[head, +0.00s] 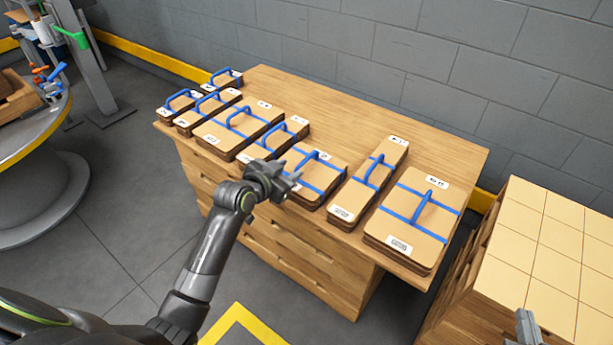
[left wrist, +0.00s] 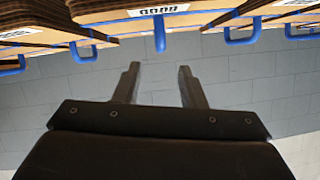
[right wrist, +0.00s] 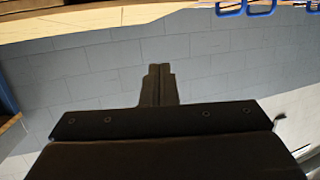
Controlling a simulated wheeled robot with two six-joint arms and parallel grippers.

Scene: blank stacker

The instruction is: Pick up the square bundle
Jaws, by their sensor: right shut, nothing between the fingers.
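Several brown cardboard bundles with blue straps and handles lie on a wooden cabinet in the head view. A roughly square bundle (head: 325,172) lies near the middle of the row, partly hidden by my left gripper (head: 287,182). The left gripper is open at its front left corner. In the left wrist view the open fingers (left wrist: 158,82) have nothing between them, and a blue handle (left wrist: 160,36) of a labelled bundle shows beyond them. My right gripper (right wrist: 160,72) is shut and empty; part of it shows at the lower right of the head view (head: 526,322).
A narrow bundle (head: 366,184) and a large bundle (head: 412,222) lie to the right on the cabinet (head: 350,105). Smaller bundles crowd the left end. A stack of pale blanks (head: 545,235) stands at the right. A grey wall is behind.

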